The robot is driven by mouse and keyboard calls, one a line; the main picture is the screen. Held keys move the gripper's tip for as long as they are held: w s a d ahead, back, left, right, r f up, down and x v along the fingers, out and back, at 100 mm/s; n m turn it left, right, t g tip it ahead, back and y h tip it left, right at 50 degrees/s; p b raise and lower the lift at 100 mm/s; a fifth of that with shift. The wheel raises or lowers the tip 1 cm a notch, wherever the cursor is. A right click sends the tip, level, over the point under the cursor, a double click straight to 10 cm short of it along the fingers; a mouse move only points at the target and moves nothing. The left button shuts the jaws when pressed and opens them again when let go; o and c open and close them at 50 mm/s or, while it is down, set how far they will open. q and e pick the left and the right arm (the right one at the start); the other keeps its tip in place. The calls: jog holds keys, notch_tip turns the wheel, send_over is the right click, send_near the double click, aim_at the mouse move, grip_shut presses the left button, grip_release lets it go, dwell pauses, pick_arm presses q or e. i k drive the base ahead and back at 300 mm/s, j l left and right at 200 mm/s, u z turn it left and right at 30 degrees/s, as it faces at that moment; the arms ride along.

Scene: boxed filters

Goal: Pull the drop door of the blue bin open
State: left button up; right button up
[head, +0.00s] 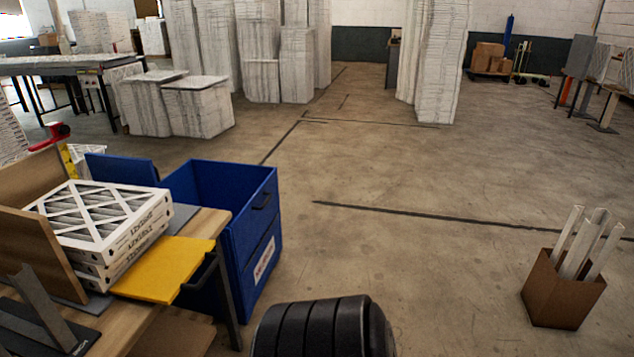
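The blue bin (240,232) stands on the floor at the left of the middle, just beyond the workbench. Its top is open and the inside that shows looks empty. A black handle (263,199) sits near the top of its right-hand side, above a white label (264,259). That side stands upright, level with the rim; I cannot make out the edges of a door in it. Part of the bin is hidden behind the bench. Neither of my grippers is in view. A black ribbed part of mine (318,328) shows at the bottom middle, apart from the bin.
The workbench (206,222) at lower left holds stacked boxed filters (110,225) and a yellow panel (160,270) with a black handle. A cardboard box of upright pieces (558,290) stands at right. Tall white stacks (200,105) stand behind. The floor right of the bin is clear.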

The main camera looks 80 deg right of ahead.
aim_at(248, 227)
jog(key=z, duration=2.2)
jog(key=i+l+u, duration=0.15)
jog(key=u, duration=0.3)
jog(key=i+l+u, duration=0.25)
jog(key=u, duration=0.2)
jog(key=i, duration=0.1)
